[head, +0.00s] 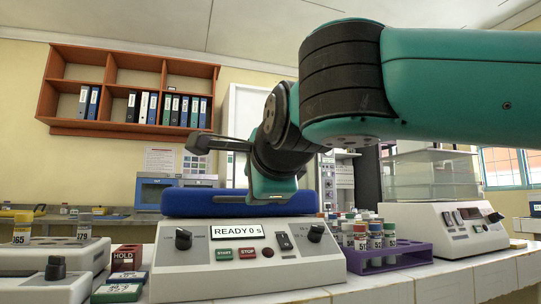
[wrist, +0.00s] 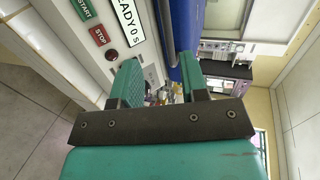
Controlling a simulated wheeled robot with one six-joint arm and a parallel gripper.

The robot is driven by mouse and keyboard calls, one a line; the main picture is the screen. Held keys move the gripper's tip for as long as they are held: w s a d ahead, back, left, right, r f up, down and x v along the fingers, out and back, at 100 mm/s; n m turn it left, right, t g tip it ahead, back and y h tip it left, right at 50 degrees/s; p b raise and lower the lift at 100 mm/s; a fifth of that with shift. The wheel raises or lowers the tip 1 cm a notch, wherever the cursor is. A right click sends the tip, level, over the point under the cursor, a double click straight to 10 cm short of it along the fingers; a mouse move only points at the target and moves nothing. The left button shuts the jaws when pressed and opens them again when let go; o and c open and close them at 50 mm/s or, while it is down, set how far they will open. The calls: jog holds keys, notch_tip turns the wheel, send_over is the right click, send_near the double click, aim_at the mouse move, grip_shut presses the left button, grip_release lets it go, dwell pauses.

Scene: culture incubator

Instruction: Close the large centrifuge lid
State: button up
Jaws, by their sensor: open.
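The large centrifuge (head: 207,270) stands at the front middle of the head view, its sloped panel reading READY 0 S. Its blue lid (head: 188,203) lies low and nearly flat behind the panel; I cannot tell whether it is fully seated. In the wrist view, the blue lid (wrist: 183,22) runs down toward the right finger, but contact is unclear. My gripper (wrist: 158,62) is open with nothing seen between its two teal fingers. In the head view, my teal wrist end hangs at the lid's right part; the fingertips are not clear there.
A purple rack (head: 395,259) of capped tubes stands right of the centrifuge, with a white instrument (head: 445,228) beyond it. At left are a grey device (head: 55,257) and small labelled blocks (head: 123,278). The white tiled bench edge (head: 460,286) is clear at front right.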

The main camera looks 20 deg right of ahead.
jog(key=p+v, duration=0.1)
jog(key=v, duration=0.7)
notch_tip(320, 180, down, 21)
jog(key=n+g+y, duration=0.2)
jog(key=n+g, duration=0.5)
jog(key=n, duration=0.8)
jog(key=s+f+n+g+y, duration=0.3)
jog(key=s+f+n+g, duration=0.4)
jog(key=s+f+n, duration=0.45)
notch_tip(320, 180, up, 36)
jog(key=s+m+p, duration=0.1)
jog(key=s+p, duration=0.1)
jog(key=p, duration=3.4)
jog(key=shift+f, duration=0.2)
jog(key=shift+a, duration=0.1)
